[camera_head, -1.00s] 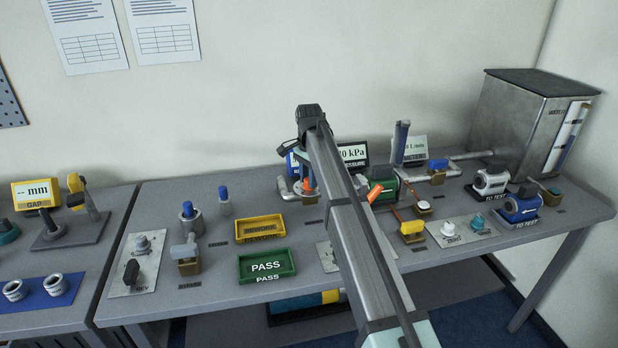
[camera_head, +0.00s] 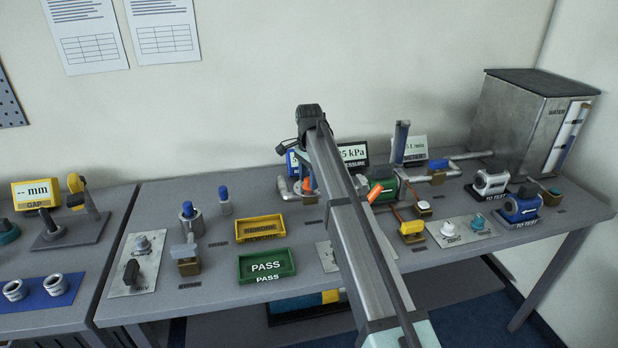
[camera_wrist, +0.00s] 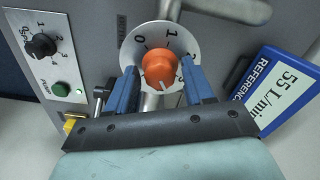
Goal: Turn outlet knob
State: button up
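The orange outlet knob (camera_wrist: 158,70) sits on a round pale dial (camera_wrist: 187,42) with printed numbers, 0 and 1 among them, in the wrist view. A white mark on the knob points toward the bottom of the picture.
A panel with a black selector (camera_wrist: 41,46) and green button (camera_wrist: 60,89) is at left. In the head view the pressure display (camera_head: 354,154), green PASS tray (camera_head: 266,266) and yellow REWORK tray (camera_head: 260,228) stand nearby.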

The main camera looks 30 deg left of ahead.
jog(key=shift+o, duration=0.5)
notch_tip(320, 180, up, 14)
dwell(0.4)
jog(key=shift+f, duration=0.1)
dwell(0.3)
